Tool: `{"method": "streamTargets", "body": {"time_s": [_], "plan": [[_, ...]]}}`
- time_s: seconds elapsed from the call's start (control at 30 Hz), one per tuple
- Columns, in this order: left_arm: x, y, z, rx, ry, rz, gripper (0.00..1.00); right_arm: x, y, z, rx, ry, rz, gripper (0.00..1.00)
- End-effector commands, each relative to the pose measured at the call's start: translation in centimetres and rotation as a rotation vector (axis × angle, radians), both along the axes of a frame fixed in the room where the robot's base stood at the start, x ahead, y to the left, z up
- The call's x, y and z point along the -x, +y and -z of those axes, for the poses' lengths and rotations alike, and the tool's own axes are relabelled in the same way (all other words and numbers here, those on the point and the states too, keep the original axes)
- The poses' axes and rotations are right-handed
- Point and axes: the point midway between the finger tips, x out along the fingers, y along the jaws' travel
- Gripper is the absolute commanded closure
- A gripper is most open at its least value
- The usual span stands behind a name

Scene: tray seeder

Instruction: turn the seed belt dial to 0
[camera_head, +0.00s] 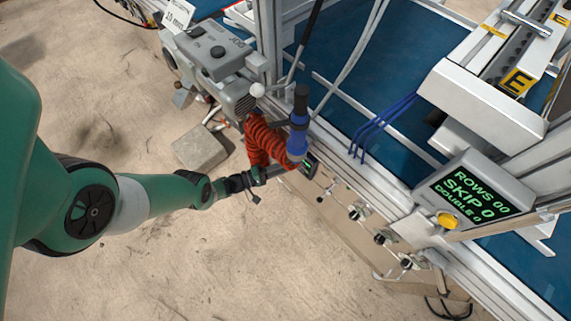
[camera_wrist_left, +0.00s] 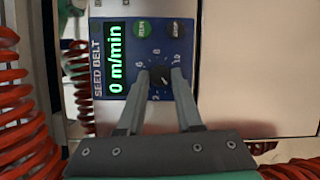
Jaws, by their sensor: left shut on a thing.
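The seed belt panel (camera_wrist_left: 112,12) is blue and fills the upper middle of the left wrist view. Its green display (camera_wrist_left: 116,58) reads 0 m/min. The black dial (camera_wrist_left: 160,74) sits below a green RUN button (camera_wrist_left: 142,28) and a dark button (camera_wrist_left: 179,28). My left gripper (camera_wrist_left: 161,82) is shut on the dial, one finger on each side. The dial's pointer is too small and partly hidden to read surely. In the head view my left gripper (camera_head: 290,168) reaches the small panel (camera_head: 309,167) on the machine's side. My right gripper is out of view.
Red coiled hose (camera_head: 260,140) hangs beside my left wrist, with a blue cylinder (camera_head: 298,140) above it. Several knobs (camera_head: 356,211) line the beige side panel to the right. A screen (camera_head: 466,193) reads ROWS 00, SKIP 0, DOUBLE 0. Bare floor lies in front.

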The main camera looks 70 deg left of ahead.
Motion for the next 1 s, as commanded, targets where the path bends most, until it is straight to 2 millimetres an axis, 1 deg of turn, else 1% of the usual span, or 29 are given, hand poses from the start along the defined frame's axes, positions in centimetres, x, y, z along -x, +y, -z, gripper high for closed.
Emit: {"method": "streamTargets", "body": {"time_s": [0.03,0.23,0.77,0.8,0.93,1.0], "plan": [[0.01,-0.01,0.36,0.022,-0.008,0.0,1.0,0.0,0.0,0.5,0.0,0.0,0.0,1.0],[0.0,-0.01,0.26,0.081,-0.035,-0.001,1.0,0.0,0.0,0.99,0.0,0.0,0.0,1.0],[0.01,-0.02,0.19,0.104,-0.044,-0.001,1.0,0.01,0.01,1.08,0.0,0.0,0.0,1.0],[0.01,-0.03,0.19,0.104,-0.044,-0.001,0.58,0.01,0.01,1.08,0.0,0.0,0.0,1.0],[0.01,-0.03,0.16,0.103,-0.045,-0.001,0.35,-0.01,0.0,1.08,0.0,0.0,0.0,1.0],[0.01,-0.03,0.15,0.102,-0.045,0.0,0.35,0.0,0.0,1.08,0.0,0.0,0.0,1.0]]}}
